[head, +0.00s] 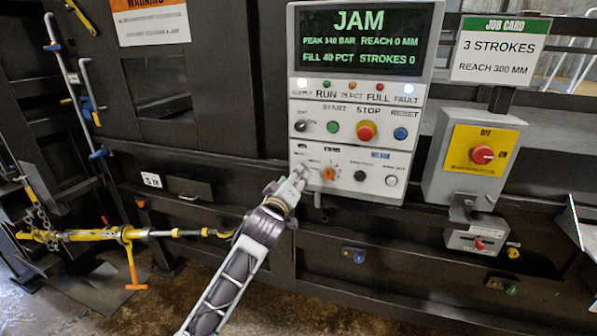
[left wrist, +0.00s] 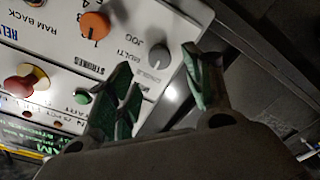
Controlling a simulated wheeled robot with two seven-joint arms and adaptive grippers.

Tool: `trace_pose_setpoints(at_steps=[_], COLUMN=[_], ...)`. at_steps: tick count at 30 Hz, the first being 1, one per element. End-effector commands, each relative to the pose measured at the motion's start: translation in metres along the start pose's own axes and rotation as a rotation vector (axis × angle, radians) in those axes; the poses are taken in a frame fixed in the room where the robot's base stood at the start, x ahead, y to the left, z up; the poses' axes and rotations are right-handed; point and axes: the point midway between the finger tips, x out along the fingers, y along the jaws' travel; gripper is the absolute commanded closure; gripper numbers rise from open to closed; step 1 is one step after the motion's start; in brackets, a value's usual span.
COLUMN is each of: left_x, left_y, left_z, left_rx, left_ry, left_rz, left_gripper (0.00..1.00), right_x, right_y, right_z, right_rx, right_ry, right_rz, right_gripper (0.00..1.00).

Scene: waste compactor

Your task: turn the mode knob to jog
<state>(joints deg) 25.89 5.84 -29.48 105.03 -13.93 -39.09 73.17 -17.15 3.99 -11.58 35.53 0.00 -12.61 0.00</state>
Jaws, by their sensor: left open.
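The mode knob (left wrist: 160,56) is a small grey knob on the white control panel (head: 297,110). In the left wrist view, JOG, MULTI and SINGLE are printed beside it; which one it points at is too small to tell. My left gripper (left wrist: 156,62) is open, with one green-padded finger on each side of the knob in the picture. I cannot tell whether the fingers touch it. My right gripper is not in view.
An orange strokes knob (head: 328,174) sits close to the mode knob. The red stop button (head: 366,131) and green start button (head: 333,127) are above. The display (head: 360,38) reads JAM. A red switch on a yellow plate (head: 482,155) is at the right.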

Motion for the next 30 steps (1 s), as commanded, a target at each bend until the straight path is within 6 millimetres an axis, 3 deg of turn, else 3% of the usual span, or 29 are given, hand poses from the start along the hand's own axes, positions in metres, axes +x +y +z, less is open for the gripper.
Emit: trace_pose_setpoints(at_steps=[18,30], left_x=[0.049,0.058], left_y=[0.001,0.0], left_z=[0.0,0.0], left_rx=[-0.001,-0.001], left_ry=[-0.001,-0.001], left_rz=[0.001,0.0], left_gripper=[0.49,0.49], right_x=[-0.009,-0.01], right_y=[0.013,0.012], right_z=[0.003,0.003], right_rx=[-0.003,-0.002], right_ry=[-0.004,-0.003], right_rz=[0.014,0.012], right_gripper=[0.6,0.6])
